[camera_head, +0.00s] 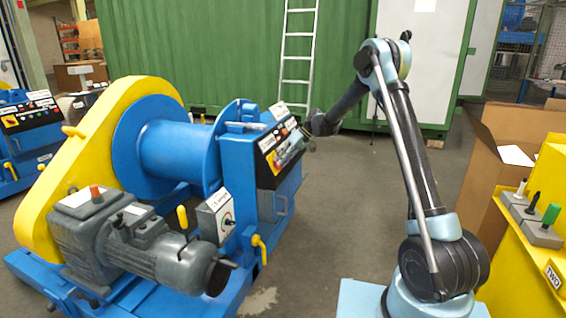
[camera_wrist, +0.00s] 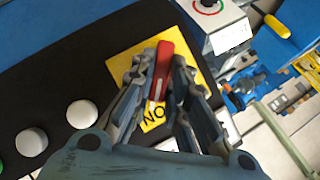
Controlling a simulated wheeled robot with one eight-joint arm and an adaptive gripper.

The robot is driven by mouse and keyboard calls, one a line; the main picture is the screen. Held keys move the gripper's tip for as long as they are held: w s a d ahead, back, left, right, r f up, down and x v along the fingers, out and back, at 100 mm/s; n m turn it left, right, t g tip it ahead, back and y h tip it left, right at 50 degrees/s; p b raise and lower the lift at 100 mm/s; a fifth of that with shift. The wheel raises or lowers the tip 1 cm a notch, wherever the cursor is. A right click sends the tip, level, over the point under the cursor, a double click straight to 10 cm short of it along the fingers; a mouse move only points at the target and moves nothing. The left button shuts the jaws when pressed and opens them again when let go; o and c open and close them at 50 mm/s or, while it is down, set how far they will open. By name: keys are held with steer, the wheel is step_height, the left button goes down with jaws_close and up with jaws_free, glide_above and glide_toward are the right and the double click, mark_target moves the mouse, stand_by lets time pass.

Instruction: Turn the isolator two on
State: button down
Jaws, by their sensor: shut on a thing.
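A red switch handle (camera_wrist: 161,78) stands on a yellow square plate (camera_wrist: 203,72) on the black control panel in the wrist view. My gripper (camera_wrist: 163,62) has its two fingers on either side of the red handle and is shut on it. The rest of the plate's lettering is hidden by the fingers. In the head view, my gripper (camera_head: 303,134) is at the sloped panel (camera_head: 268,160) of the blue winch, and the handle cannot be made out there.
White round buttons (camera_wrist: 82,113) sit beside the plate on the panel. A grey box with a rotary dial (camera_head: 218,215) is on the winch's near side. A yellow stand with levers (camera_head: 535,220) and a cardboard box (camera_head: 495,150) are at right. Floor between is clear.

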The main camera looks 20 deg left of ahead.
steer(key=shift+w+m+g, duration=0.2)
steer(key=shift+m+g, duration=0.1)
steer(key=shift+m, duration=0.2)
steer(key=c, duration=1.6)
jaws_free()
steer(key=shift+f, duration=0.1)
steer(key=shift+o, duration=0.2)
steer(key=shift+d, duration=0.1)
steer(key=v, duration=1.2)
steer(key=shift+d+f, duration=0.1)
